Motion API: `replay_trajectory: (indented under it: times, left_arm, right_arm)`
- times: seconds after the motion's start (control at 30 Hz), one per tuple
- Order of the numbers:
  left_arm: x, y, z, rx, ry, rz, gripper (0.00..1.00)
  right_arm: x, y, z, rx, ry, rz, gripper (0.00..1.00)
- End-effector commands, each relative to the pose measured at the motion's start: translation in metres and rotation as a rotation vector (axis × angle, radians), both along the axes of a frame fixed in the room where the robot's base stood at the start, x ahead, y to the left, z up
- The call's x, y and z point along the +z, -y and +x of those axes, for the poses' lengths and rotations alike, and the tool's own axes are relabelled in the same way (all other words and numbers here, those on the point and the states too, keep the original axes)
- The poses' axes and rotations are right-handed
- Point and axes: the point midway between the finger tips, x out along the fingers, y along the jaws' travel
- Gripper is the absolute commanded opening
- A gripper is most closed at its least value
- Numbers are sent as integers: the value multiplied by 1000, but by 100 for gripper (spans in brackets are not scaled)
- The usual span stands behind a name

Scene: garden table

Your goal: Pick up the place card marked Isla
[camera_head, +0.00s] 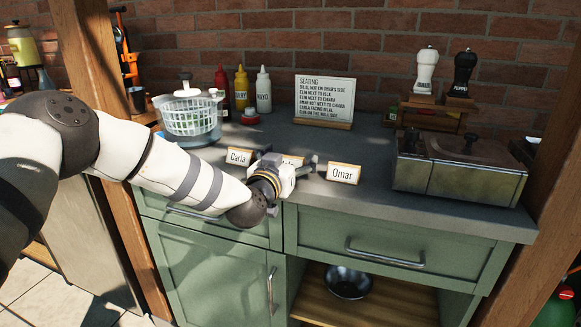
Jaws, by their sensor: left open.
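Three place cards stand in a row near the front edge of the grey counter. The left card (238,157) reads Carla and the right card (343,173) reads Omar. The middle card (293,160) is mostly hidden by my left gripper, so I cannot read its full name. My left gripper (291,165) is open at the middle card, between the other two cards. I cannot tell whether its fingers touch the card. My right gripper is out of view.
A seating sign (324,99) stands at the back. A white basket (190,115) and sauce bottles (242,88) are at the left. A metal box with lids (460,165) and two mills (425,70) on a wooden stand are at the right.

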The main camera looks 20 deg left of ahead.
Motion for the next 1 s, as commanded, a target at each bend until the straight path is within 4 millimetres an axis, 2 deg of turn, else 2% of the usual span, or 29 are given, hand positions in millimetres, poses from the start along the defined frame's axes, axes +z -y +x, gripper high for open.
replay_trajectory:
  times: [0.1, 0.13, 0.3, 0.33, 0.6, 0.73, 0.87, 1.0]
  left_arm:
    - [3, 0, 0, 0, 3, 0, 82]
    - [3, 0, 0, 0, 3, 0, 78]
    - [3, 0, -1, 0, 3, 0, 39]
    - [3, 0, -1, 0, 3, 0, 34]
    - [3, 0, -1, 0, 3, 0, 33]
    - [12, 0, -1, 1, 6, 0, 33]
    - [40, 0, -1, 0, 12, 1, 33]
    - [88, -17, -29, 1, 24, 0, 33]
  right_arm:
    - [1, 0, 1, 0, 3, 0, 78]
    - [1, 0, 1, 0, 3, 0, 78]
    - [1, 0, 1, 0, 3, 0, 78]
    - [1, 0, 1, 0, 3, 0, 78]
    - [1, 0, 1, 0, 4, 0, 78]
    - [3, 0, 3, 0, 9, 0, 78]
    - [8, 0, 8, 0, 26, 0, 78]
    - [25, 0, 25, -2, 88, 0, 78]
